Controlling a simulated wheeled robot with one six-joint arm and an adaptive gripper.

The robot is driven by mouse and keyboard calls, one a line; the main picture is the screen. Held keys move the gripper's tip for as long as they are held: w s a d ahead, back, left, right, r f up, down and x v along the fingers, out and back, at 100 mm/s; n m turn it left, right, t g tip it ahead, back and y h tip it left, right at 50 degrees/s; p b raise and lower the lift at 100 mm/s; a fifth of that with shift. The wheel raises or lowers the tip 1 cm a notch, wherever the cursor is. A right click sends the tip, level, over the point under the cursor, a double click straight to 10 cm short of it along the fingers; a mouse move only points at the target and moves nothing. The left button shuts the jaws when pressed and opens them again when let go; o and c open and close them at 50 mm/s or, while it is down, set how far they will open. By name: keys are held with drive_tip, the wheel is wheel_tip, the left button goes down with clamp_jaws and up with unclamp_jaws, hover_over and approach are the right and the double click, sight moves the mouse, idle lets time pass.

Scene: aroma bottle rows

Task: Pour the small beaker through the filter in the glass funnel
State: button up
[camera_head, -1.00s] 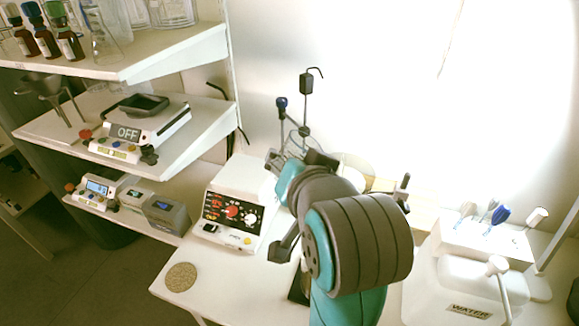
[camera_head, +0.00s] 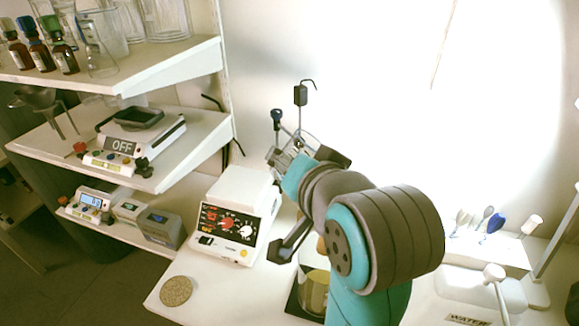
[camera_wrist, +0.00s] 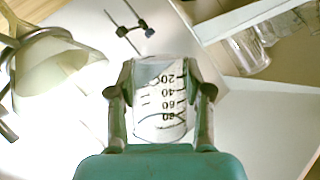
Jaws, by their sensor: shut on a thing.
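My gripper (camera_wrist: 160,105) is shut on the small beaker (camera_wrist: 160,125), a clear glass with dark graduations that read upside down in the wrist view. Its fingers press on both sides of the glass. A pale, cone-like glass funnel (camera_wrist: 60,72) with a dark rim or ring shows at the left of the wrist view, apart from the beaker. In the head view my gripper (camera_head: 287,160) is beside the dark stand and partly hidden by my arm. I cannot tell how much liquid the beaker holds.
A dark stand with clamps (camera_head: 301,95) rises behind my gripper. A white instrument with dials (camera_head: 232,225) stands left of my arm. A yellowish glass vessel (camera_head: 314,291) is partly hidden below my arm. Shelves with bottles and balances (camera_head: 150,60) fill the left; a cork disc (camera_head: 176,291) lies at the bench's front.

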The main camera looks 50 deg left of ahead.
drive_tip(key=shift+w+r, duration=0.1)
drive_tip(key=shift+d+f+m+g+y, duration=0.1)
drive_tip(key=shift+f+m+g+y, duration=0.25)
drive_tip(key=shift+m, duration=0.35)
drive_tip(key=shift+r+m+g+y, duration=0.25)
drive_tip(key=shift+r+m, duration=0.2)
drive_tip(key=shift+m, duration=0.15)
drive_tip(key=shift+f+m+g+y, duration=0.5)
drive_tip(key=shift+f+m+y, duration=0.15)
drive_tip(key=shift+m, duration=0.55)
drive_tip(key=shift+w+d+r+m, duration=0.1)
drive_tip(key=shift+w+r+m, duration=0.1)
drive_tip(key=shift+w+m, duration=0.1)
drive_tip(key=shift+w+d+r+m+y, duration=0.2)
drive_tip(key=shift+w+m+y, duration=0.05)
drive_tip(key=shift+w+m, duration=0.15)
idle(0.6)
drive_tip(key=shift+w+d+r+m+g+y, duration=0.15)
drive_tip(key=shift+r+m+g+y, duration=0.25)
drive_tip(key=shift+m, duration=0.4)
idle(3.3)
